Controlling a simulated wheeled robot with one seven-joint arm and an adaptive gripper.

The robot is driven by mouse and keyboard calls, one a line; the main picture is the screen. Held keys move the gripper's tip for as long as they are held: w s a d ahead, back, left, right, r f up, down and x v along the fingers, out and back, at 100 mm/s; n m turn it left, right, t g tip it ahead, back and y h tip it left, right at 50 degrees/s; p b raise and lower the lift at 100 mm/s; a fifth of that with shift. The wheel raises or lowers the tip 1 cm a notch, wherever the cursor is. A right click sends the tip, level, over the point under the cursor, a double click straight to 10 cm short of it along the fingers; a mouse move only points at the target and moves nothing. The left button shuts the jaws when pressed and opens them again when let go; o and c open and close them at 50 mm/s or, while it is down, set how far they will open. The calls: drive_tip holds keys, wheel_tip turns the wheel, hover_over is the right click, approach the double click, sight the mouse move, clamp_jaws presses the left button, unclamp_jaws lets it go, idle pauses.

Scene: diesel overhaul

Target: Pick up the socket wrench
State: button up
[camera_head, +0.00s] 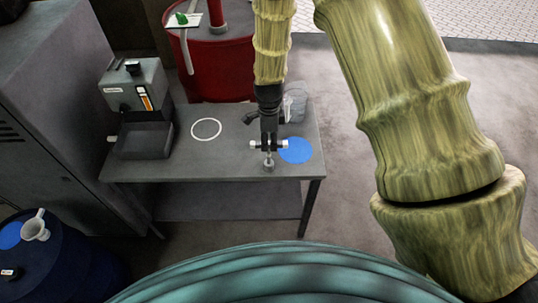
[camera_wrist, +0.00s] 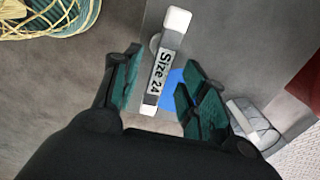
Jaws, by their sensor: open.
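The socket wrench (camera_wrist: 165,65) shows in the wrist view as a grey bar with white ends and the label "Size 24". In the head view the wrench (camera_head: 268,161) has a crossbar with white ends and a round socket end, at the front of the grey table. My gripper (camera_wrist: 160,62) is open, with one teal finger on each side of the bar and a visible gap on both sides. In the head view my gripper (camera_head: 268,138) hangs directly over the wrench and hides part of it. I cannot tell the exact height between them.
The table (camera_head: 235,165) also bears a grey machine (camera_head: 140,110), a white ring mark (camera_head: 206,129), a blue disc (camera_head: 297,151) right of the wrench and a clear container (camera_head: 298,102) behind it. A red drum (camera_head: 220,70) stands behind; a blue drum (camera_head: 75,275) is front left.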

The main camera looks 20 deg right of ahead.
sight(269, 155)
drive_tip(key=shift+f+p, duration=0.4)
drive_tip(key=shift+f, duration=0.85)
clamp_jaws()
